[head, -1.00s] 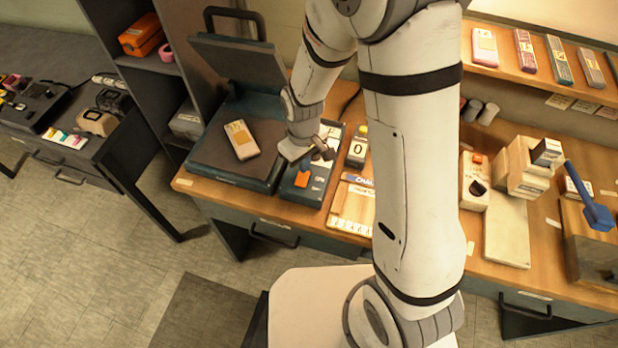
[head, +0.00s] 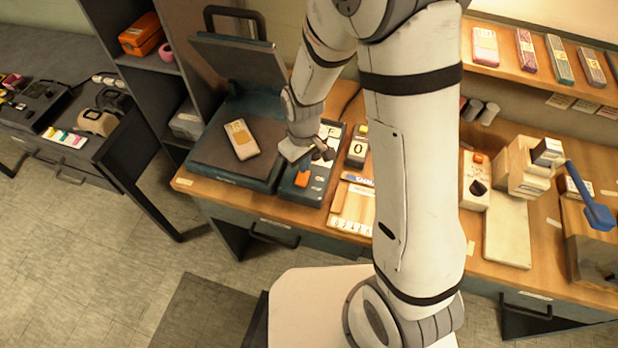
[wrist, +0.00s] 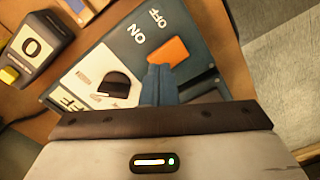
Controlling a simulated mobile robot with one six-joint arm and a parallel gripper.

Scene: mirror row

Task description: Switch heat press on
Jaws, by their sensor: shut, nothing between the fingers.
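The heat press (head: 225,165) stands on the bench at left in the head view, its lid (head: 235,60) raised. Its dark blue control panel (head: 315,190) is beside the platen, to the right. The panel has an orange switch (head: 302,178), which also shows in the wrist view (wrist: 168,51). In the wrist view the words ON and OFF are beside the switch, and a black knob (wrist: 115,85) is to its left. My gripper (wrist: 159,72) is shut and empty, its blue fingertips at the switch's near edge. I cannot tell whether they touch it.
A tan packet (head: 241,139) lies on the platen. Floor is clear in front of the bench at left.

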